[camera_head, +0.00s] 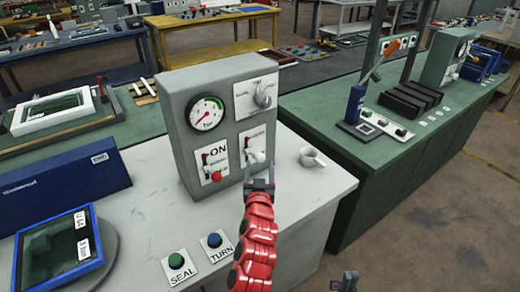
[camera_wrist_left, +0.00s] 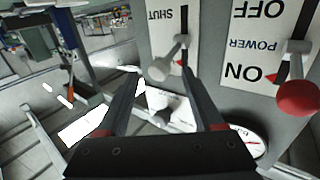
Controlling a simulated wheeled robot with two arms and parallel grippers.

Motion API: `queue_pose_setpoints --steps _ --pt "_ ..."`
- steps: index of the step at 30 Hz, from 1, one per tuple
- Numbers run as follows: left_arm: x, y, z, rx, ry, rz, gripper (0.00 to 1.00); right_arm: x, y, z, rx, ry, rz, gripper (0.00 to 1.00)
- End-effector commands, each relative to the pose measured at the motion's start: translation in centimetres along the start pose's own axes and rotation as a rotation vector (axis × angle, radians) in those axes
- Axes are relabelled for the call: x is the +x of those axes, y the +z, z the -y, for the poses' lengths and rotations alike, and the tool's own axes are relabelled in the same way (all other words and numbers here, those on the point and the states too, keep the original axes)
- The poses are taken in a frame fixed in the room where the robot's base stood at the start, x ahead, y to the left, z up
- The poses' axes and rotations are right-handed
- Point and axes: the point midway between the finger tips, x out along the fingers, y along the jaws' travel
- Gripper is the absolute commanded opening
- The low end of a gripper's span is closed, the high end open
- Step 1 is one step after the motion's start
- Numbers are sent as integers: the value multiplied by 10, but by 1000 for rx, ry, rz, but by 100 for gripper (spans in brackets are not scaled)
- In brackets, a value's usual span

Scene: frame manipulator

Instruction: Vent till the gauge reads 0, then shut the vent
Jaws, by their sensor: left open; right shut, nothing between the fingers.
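A grey upright panel box (camera_head: 170,105) stands on the light bench. Its round gauge (camera_head: 206,113) faces me; its needle is too small to read surely. In the left wrist view, upside down, the vent plate (camera_wrist_left: 155,22) reads SHUT, and its grey-knobbed lever (camera_wrist_left: 160,70) sticks out; I cannot tell its setting. The lever also shows in the head view (camera_head: 257,157). My left gripper (camera_head: 259,184) is open, its fingers on either side of the lever's knob in the wrist view, apparently not gripping it. My right gripper (camera_head: 345,281) is shut and empty at the bottom edge.
A red-knobbed power lever (camera_wrist_left: 297,98) sits beside the vent lever. A grey dial (camera_head: 264,98) is above. Green SEAL (camera_head: 176,260) and blue TURN (camera_head: 214,240) buttons are in front.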

Motion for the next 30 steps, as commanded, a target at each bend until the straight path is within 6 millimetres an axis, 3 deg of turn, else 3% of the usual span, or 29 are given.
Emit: queue_pose_setpoints --steps 6,12,26,27,30 --pt "40 0 1 2 -1 2 68 7 -1 0 0 0 0 0" --pt "65 0 0 0 1 -1 68 8 -1 0 0 0 0 0" --pt "77 1 0 0 2 0 68 8 -1 0 0 0 0 0" --pt "77 1 0 0 2 0 67 8 -1 0 0 0 0 0" --pt "77 1 0 0 2 0 49 8 -1 0 0 0 0 0"
